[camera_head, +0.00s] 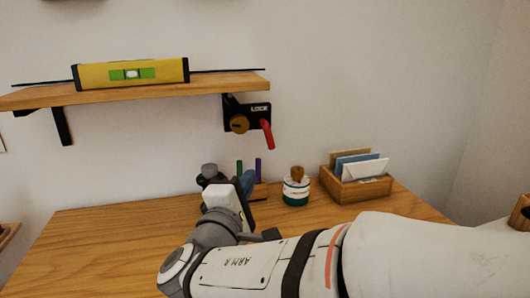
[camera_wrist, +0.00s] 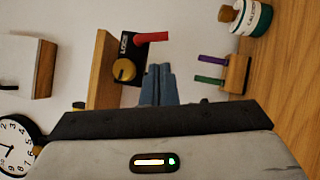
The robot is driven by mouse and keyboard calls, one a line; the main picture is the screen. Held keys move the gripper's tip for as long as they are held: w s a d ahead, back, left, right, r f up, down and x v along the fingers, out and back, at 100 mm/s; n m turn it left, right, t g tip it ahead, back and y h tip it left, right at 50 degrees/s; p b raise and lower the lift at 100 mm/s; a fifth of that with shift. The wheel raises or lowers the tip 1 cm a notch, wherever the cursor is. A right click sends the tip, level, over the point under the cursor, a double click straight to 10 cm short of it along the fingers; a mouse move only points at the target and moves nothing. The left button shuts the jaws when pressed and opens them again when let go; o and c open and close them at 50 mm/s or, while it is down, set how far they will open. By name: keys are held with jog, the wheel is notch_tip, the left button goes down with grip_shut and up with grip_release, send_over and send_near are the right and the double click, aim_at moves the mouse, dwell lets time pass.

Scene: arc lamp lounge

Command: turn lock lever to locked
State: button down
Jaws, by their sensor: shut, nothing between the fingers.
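The lock is a black plate lettered "LOCK" (camera_head: 260,109) with a round brass knob (camera_head: 239,124), mounted under the wooden shelf against the wall. Its red lever (camera_head: 267,134) points down and slightly to the right in the head view. In the wrist view the red lever (camera_wrist: 153,38) and brass knob (camera_wrist: 124,69) show beyond the fingertips. My gripper (camera_head: 247,183) is below the lock in the head view, apart from the lever. In the wrist view my gripper's blue-grey fingers (camera_wrist: 159,84) are together and empty.
A yellow spirit level (camera_head: 132,73) lies on the shelf (camera_head: 215,84) above the lock. On the desk (camera_head: 100,228) stand a pen holder (camera_head: 260,190) with green and purple pens, a labelled jar (camera_head: 296,190) and a wooden letter box (camera_head: 374,187). A clock (camera_wrist: 14,145) shows in the wrist view.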

aim_at(269, 144)
jog(key=x, duration=1.1)
jog(key=shift+w+d+b, duration=0.15)
jog(key=shift+w+b, duration=0.15)
jog(key=shift+w, duration=0.05)
